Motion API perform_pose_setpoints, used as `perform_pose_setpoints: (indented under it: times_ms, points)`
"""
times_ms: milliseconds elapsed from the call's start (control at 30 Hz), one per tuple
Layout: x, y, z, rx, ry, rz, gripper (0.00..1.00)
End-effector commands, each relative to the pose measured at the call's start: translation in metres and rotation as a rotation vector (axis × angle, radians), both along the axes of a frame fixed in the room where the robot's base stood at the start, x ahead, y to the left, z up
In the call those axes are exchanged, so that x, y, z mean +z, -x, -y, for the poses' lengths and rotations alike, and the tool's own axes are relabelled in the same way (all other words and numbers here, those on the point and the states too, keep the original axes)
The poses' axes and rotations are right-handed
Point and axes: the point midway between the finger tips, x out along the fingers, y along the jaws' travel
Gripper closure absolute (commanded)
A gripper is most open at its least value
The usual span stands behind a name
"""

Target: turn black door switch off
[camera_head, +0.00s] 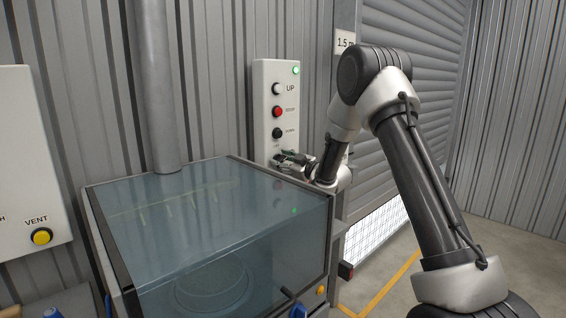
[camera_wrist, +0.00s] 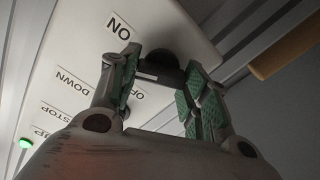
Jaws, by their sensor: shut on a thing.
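The black door switch (camera_wrist: 166,62) is on the pale control panel (camera_head: 262,80), below its buttons. In the wrist view it is a dark knob with a white mark, near an ON label (camera_wrist: 120,26) and a partly covered OFF label (camera_wrist: 139,96). My gripper (camera_head: 287,158) is at the panel's lower part, its green-padded fingers on either side of the switch and shut on it. It also shows in the wrist view (camera_wrist: 164,72). The fingers hide most of the switch in the head view. I cannot tell exactly which label its mark points to.
Above the switch are a white UP button (camera_head: 278,89), a red stop button (camera_head: 278,111) and a black DOWN button (camera_head: 278,133). A green lamp (camera_head: 295,70) is lit. A glass-topped cabinet (camera_head: 205,205) stands below. A shutter door (camera_head: 408,120) is at right; a VENT panel (camera_head: 30,160) is at left.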

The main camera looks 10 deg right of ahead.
Motion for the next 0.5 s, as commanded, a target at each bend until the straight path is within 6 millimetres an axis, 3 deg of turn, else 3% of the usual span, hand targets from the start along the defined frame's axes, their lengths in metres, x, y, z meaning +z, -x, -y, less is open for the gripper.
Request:
perform_pose_setpoints:
  times_ms: [500]
  points:
    - [-0.0017, 0.0011, -0.0017, 0.001, 0.425, 0.245, 0.78]
